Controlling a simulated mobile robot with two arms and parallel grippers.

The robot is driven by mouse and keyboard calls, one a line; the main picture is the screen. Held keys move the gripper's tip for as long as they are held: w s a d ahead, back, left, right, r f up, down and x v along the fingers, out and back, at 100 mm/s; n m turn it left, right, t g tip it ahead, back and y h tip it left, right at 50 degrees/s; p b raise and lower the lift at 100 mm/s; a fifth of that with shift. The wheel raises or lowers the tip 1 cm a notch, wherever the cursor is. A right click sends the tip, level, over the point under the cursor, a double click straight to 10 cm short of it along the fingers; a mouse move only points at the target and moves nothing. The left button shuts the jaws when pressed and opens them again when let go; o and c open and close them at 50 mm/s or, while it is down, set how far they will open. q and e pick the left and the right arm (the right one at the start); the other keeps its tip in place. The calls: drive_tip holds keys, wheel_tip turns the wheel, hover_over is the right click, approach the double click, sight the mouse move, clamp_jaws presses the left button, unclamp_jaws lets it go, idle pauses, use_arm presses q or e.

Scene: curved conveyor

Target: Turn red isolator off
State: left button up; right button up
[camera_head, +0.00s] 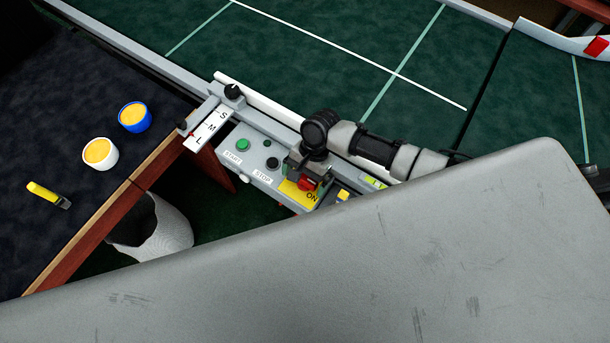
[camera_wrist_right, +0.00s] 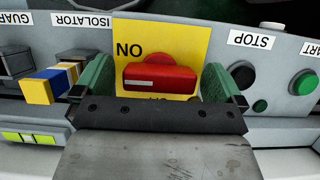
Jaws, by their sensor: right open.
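The red isolator knob (camera_head: 308,184) sits on a yellow plate (camera_head: 297,194) on the conveyor's grey control panel, with the word ON beside it. My right gripper (camera_head: 306,172) is over the knob. In the wrist view its two green fingers (camera_wrist_right: 160,84) are open, one on each side of the handle, with gaps between. The lower lettering on the plate is partly hidden by the gripper. My left gripper is not in view.
A green START button (camera_head: 242,145) and a black STOP button (camera_head: 272,163) sit beside the isolator. A blue and yellow guard key (camera_wrist_right: 50,82) is on its other side. A dark table (camera_head: 60,130) with two cups stands left. A pale bin (camera_head: 160,230) is below.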

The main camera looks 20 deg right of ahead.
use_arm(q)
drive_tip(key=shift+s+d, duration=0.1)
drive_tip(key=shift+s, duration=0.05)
use_arm(e)
drive_tip(key=shift+c, duration=1.1)
drive_tip(key=c, duration=0.7)
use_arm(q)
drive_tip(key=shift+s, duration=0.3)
